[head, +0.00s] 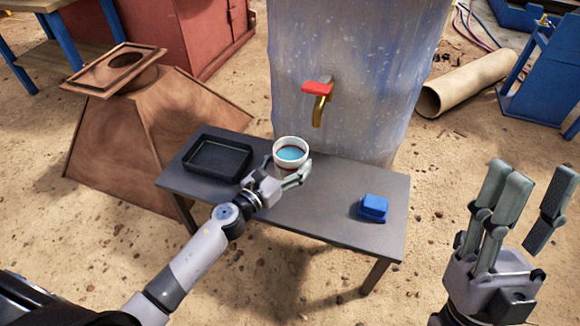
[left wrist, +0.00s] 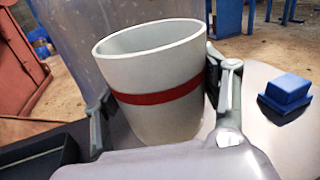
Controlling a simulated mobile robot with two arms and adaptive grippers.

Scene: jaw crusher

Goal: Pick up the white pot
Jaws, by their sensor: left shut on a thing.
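The white pot (head: 290,147) has a red band and a blue inside in the head view. It stands at the back middle of the small dark table (head: 330,205). In the left wrist view the pot (left wrist: 155,75) fills the middle and looks slightly tilted in the picture. My left gripper (head: 286,176) is shut on the pot, with a finger on either side of it. The pot's base is hidden, so I cannot tell if it touches the table. My right gripper (head: 522,210) is at the right, away from the table, open and empty.
A black tray (head: 217,158) lies on the table's left, and a blue block (head: 373,207) on its right. A large barrel (head: 350,80) with a red-handled tap (head: 318,95) stands right behind the table. A brown hopper (head: 140,130) is at the left.

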